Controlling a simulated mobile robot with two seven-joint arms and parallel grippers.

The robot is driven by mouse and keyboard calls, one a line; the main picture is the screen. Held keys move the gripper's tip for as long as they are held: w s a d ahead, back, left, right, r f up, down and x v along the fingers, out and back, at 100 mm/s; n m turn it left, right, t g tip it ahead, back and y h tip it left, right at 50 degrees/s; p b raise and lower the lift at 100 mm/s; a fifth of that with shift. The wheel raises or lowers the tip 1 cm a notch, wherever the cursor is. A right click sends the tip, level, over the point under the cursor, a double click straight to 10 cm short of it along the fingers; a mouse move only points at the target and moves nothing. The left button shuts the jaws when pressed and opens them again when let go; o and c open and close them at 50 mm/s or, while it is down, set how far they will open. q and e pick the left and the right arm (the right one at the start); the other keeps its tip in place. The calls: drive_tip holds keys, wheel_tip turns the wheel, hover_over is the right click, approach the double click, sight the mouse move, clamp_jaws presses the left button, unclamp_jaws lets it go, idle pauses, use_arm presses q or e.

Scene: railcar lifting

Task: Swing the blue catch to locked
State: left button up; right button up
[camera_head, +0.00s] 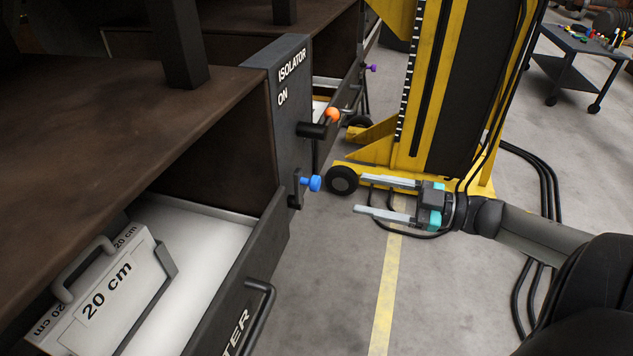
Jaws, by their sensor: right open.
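The blue catch (311,183) is a small blue knob on a dark bracket, low on the grey post marked "ISOLATOR ON" (291,130). It sticks out to the right of the post, just above the corner of an open drawer. My right gripper (374,196) comes in from the right, to the right of the blue catch and apart from it. Its two long pale fingers are spread open, pointing left, with nothing between them. My left gripper is not in view.
An orange-tipped lever (332,115) sits above the catch, and a purple knob (371,68) farther back. The open drawer (205,228) holds a white "20 cm" block (107,290). A yellow lifting column (447,90) stands behind my gripper. A tool cart (580,55) is at the back right.

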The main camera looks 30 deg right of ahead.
sight(319, 185)
drive_tip(key=x, duration=1)
drive_tip(key=shift+w+a, duration=0.15)
drive_tip(key=shift+w, duration=0.15)
clamp_jaws()
idle(0.3)
idle(0.9)
